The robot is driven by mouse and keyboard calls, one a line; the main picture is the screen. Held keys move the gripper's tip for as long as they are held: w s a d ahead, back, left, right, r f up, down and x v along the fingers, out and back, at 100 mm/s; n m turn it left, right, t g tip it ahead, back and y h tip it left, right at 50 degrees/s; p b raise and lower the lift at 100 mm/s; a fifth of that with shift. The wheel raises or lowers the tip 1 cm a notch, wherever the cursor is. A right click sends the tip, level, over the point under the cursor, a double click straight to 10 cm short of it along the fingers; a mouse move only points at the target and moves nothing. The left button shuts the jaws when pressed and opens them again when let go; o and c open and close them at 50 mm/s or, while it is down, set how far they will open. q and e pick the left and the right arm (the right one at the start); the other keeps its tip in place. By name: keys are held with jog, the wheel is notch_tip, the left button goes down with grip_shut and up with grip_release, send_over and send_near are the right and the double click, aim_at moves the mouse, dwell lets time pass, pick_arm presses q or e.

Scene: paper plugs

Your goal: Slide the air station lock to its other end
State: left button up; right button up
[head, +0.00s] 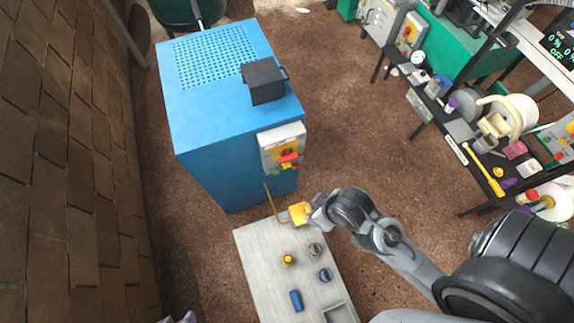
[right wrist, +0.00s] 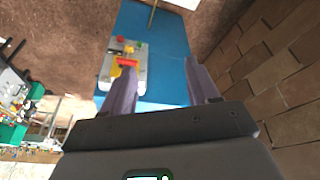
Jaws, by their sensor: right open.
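A yellow block (head: 299,213) with a thin brass pipe (head: 272,203) stands at the far edge of the pale table; it looks like the air station, but I cannot make out its lock. My right gripper (head: 316,217) is just right of the block in the head view, and I cannot tell if they touch. In the right wrist view my right gripper (right wrist: 162,88) has its fingers apart with nothing visible between their tips. My left gripper (head: 180,318) barely shows at the bottom edge, too cut off to read.
A blue cabinet (head: 225,130) stands behind the table (head: 258,262). Its grey panel (head: 282,146) has a red handle on yellow, also in the right wrist view (right wrist: 127,62). A yellow-topped plug (head: 288,259), a blue cylinder (head: 296,300) and two round fittings stand on the table.

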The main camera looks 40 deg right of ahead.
jog(key=shift+o, duration=0.5)
jog(key=shift+w+r+t, duration=0.1)
jog(key=shift+w+t, duration=0.2)
jog(key=shift+w, duration=0.05)
jog(key=w+d+f+m+t+b, duration=0.1)
jog(key=w+d+f+t+b, duration=0.1)
jog(key=w+f+t+b, duration=0.3)
jog(key=w+d+f+m+t+b, duration=0.1)
jog(key=w+f+t+b, duration=0.25)
jog(key=w, duration=0.35)
jog(key=w+d+f+m+t+h+b, duration=0.1)
jog(key=w+d+f+t+h+b, duration=0.1)
jog(key=f+b, duration=0.5)
jog(key=w+d+f+m+t+h+b, duration=0.1)
jog(key=w+d+f+t+h+b, duration=0.15)
jog(key=f+b, duration=0.5)
jog(key=m+h+b, duration=0.1)
jog(key=b, duration=1.5)
send_near(288, 167)
notch_tip(288, 167, up, 6)
jog(key=s, duration=0.2)
notch_tip(288, 167, down, 6)
jog(key=w+b, duration=0.2)
jog(key=b, duration=0.5)
jog(key=shift+m, duration=0.3)
jog(key=b+x, duration=0.2)
jog(key=x, duration=0.7)
jog(key=shift+w+b, duration=0.3)
jog(key=shift+b, duration=0.1)
